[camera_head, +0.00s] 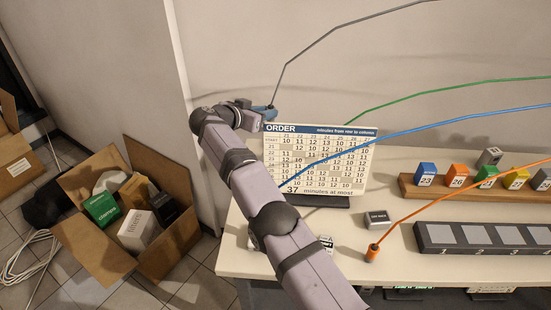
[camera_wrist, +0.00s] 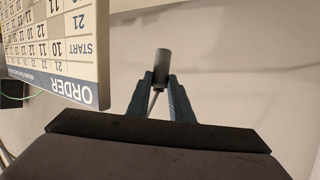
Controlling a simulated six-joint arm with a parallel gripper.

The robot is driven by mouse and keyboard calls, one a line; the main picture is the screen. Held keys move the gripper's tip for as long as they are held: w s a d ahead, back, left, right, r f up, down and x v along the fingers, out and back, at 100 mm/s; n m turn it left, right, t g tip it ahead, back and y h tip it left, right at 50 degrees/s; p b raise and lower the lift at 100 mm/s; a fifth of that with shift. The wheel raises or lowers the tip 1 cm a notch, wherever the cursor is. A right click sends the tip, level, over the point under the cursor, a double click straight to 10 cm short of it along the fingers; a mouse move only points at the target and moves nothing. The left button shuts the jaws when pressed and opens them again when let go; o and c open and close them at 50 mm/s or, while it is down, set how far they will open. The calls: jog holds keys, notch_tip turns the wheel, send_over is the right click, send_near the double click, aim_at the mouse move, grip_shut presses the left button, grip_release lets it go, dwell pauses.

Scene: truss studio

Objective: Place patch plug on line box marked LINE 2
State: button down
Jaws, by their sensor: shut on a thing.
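My gripper (camera_head: 262,107) is raised at the upper left of the ORDER board, above the table. In the wrist view its two blue fingers (camera_wrist: 159,82) are closed around a dark grey cylindrical patch plug (camera_wrist: 161,64). A grey cable (camera_head: 310,47) runs from the gripper up to the right. An orange plug (camera_head: 372,253) stands on the table on an orange cable. A small dark box (camera_head: 379,218) with a white label lies behind it; I cannot read the label clearly. A white-labelled item (camera_head: 327,243) is partly hidden by my arm. I cannot make out LINE 2 anywhere.
The ORDER board (camera_head: 350,150) stands at the table's back left. A wooden rack (camera_head: 470,192) holds numbered coloured blocks; a black strip (camera_head: 430,246) has numbered grey squares. Green (camera_head: 440,93) and blue (camera_head: 450,121) cables cross above the table (camera_head: 345,265). Open cardboard box (camera_head: 85,240) on the floor.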

jog(key=shift+a+f, duration=0.75)
jog(key=shift+f, duration=0.55)
send_over(262, 160)
jog(key=shift+s+f, duration=0.1)
jog(key=shift+f, duration=3.05)
jog(key=shift+f, duration=0.1)
jog(key=shift+f+p, duration=0.5)
jog(key=shift+f, duration=1.25)
jog(key=shift+f, duration=0.2)
jog(key=c, duration=1.6)
grip_release()
jog(key=shift+r, duration=0.15)
